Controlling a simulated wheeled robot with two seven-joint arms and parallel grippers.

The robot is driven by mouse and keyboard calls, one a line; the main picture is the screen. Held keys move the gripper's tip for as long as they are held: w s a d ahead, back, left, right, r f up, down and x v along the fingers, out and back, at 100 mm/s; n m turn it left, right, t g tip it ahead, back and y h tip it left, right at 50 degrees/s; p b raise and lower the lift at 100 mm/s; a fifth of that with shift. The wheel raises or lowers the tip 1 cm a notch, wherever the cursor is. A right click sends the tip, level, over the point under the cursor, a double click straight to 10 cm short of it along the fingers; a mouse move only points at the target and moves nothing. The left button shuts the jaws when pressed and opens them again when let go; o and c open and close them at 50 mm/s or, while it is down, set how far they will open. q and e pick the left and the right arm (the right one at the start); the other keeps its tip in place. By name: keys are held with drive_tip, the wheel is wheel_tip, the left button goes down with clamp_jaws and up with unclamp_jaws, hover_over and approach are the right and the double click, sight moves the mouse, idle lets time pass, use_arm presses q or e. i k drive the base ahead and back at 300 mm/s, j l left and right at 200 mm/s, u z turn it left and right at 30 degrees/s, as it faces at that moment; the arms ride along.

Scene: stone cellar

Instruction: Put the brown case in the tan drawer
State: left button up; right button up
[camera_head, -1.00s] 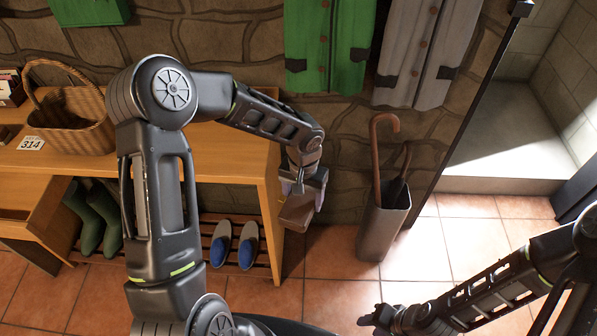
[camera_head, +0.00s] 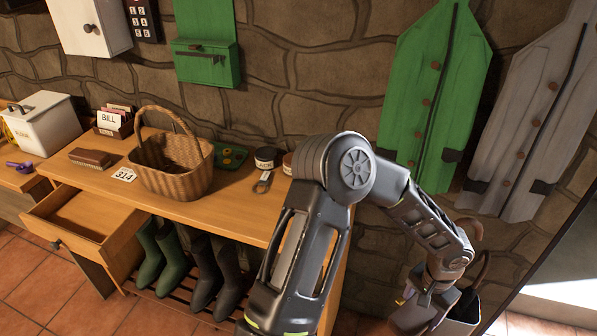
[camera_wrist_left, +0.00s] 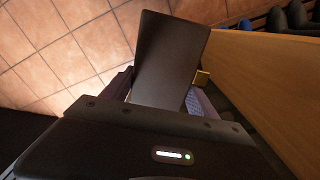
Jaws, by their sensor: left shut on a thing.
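The brown case (camera_head: 409,314) is in my left gripper (camera_head: 436,296), at the lower right of the head view, past the bench's right end. The gripper is shut on it. In the left wrist view the case (camera_wrist_left: 168,62) is a flat dark slab standing out between the fingers, with a small brass-coloured piece at its right side. The tan drawer (camera_head: 83,214) is pulled out at the bench's left part, well left of the gripper. Its inside looks empty. My right gripper is out of view.
Boots (camera_head: 165,255) stand below. Green (camera_head: 430,100) and grey (camera_head: 530,110) garments hang behind my left arm.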

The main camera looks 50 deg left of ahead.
sight(91, 221)
drive_tip(key=z, duration=1.15)
drive_tip(key=k, duration=2.9)
drive_tip(key=k+u, duration=0.1)
drive_tip(key=u, duration=1.55)
